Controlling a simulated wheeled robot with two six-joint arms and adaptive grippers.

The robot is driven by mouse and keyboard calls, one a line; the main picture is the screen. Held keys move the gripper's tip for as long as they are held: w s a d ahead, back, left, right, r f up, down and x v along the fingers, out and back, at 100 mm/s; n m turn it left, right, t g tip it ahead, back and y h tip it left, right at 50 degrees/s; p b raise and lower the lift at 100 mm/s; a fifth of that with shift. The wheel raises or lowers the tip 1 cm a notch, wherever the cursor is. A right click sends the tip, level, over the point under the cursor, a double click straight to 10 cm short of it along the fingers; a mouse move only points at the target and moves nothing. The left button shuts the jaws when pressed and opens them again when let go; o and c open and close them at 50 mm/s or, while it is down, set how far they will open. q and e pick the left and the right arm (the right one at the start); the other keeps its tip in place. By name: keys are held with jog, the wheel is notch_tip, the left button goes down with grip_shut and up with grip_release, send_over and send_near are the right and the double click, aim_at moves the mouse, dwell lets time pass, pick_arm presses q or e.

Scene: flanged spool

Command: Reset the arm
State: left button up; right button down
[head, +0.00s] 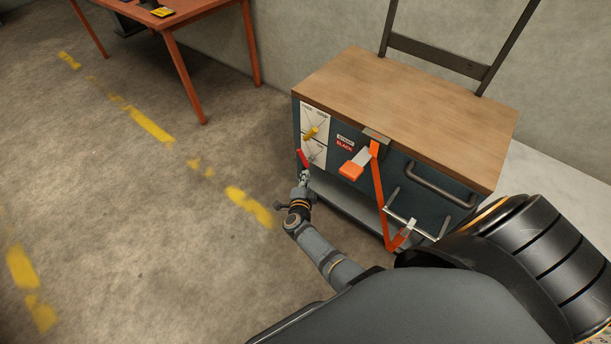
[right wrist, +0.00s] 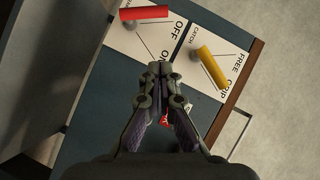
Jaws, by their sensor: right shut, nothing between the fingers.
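My right gripper (head: 304,179) is shut and empty, in front of the blue cabinet's left end, just below the red lever (head: 303,158). In the right wrist view its closed fingertips (right wrist: 160,69) lie over the panel, below the red lever (right wrist: 145,13) and left of the yellow lever (right wrist: 213,67). The red lever's plate reads OFF and ON; the yellow lever's plate reads FREE and CATCH, with another word partly readable. The yellow lever (head: 311,133) sits above the red one in the head view. I see no contact with either lever. My left gripper is not in view.
The cabinet has a wooden top (head: 410,105), a grey handle (head: 440,186) and an orange strap (head: 379,190) hanging down its front from an orange-handled buckle (head: 351,171). An orange table (head: 190,15) stands at the back left. The floor left of the cabinet is clear.

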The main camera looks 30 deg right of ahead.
dwell(0.4)
jog(key=s+a+f+n+g+y, duration=0.15)
jog(key=s+f+n+y, duration=0.25)
jog(key=s+f+n, duration=0.4)
jog(key=s+a+f+n+g+y, duration=0.1)
jog(key=s+a+f+n+y, duration=0.3)
jog(key=s+f, duration=0.55)
jog(key=s+d+f+n+g, duration=0.2)
jog(key=s+f+n+g, duration=0.55)
jog(key=s, duration=0.75)
jog(key=s+d+f+n+g, duration=0.1)
jog(key=s+d+f+n, duration=0.2)
jog(key=s, duration=0.9)
notch_tip(320, 180, up, 12)
jog(key=m+p, duration=0.1)
jog(key=p, duration=1.3)
jog(key=shift+s+r, duration=0.25)
jog(key=shift+s, duration=0.1)
jog(key=shift+f, duration=0.1)
